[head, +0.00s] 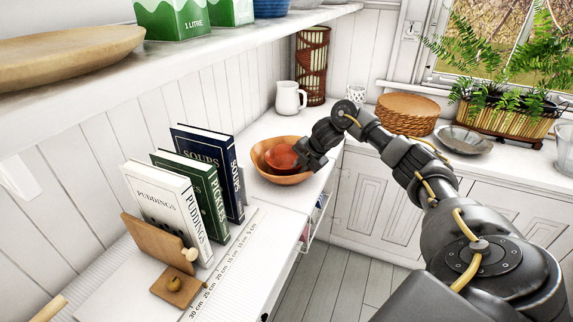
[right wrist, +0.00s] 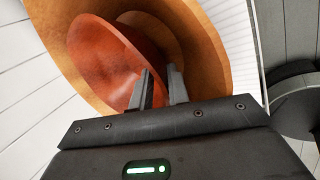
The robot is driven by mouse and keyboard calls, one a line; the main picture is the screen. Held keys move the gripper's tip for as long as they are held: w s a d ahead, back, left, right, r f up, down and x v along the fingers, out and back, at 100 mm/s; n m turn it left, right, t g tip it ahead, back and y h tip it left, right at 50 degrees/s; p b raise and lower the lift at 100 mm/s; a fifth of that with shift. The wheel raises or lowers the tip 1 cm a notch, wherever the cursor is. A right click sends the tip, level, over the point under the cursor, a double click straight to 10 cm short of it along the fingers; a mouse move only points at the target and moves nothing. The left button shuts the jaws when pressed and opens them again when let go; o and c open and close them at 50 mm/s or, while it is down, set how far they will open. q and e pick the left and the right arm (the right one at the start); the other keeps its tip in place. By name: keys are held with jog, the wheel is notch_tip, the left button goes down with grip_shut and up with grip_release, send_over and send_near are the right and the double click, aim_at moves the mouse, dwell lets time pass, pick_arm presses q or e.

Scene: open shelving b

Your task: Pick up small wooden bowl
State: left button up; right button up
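The small wooden bowl (head: 281,158) is reddish brown and lies tilted inside a larger, lighter wooden bowl (head: 261,166) on the white counter. In the right wrist view, the small bowl (right wrist: 100,62) fills the left and middle, inside the large bowl (right wrist: 208,50). My right gripper (head: 303,160) is at the right side of the small bowl. In the wrist view its fingertips (right wrist: 161,72) are a small gap apart at the small bowl's right rim. I cannot tell whether the rim is clamped between them. My left gripper is not in view.
Upright books (head: 200,190) with a wooden bookend stand left of the large bowl. A white jug (head: 290,98) and a tall woven holder (head: 312,62) stand behind it. A shelf (head: 160,62) overhangs the counter. A wicker basket (head: 407,113) stands to the right.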

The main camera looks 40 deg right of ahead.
grip_shut()
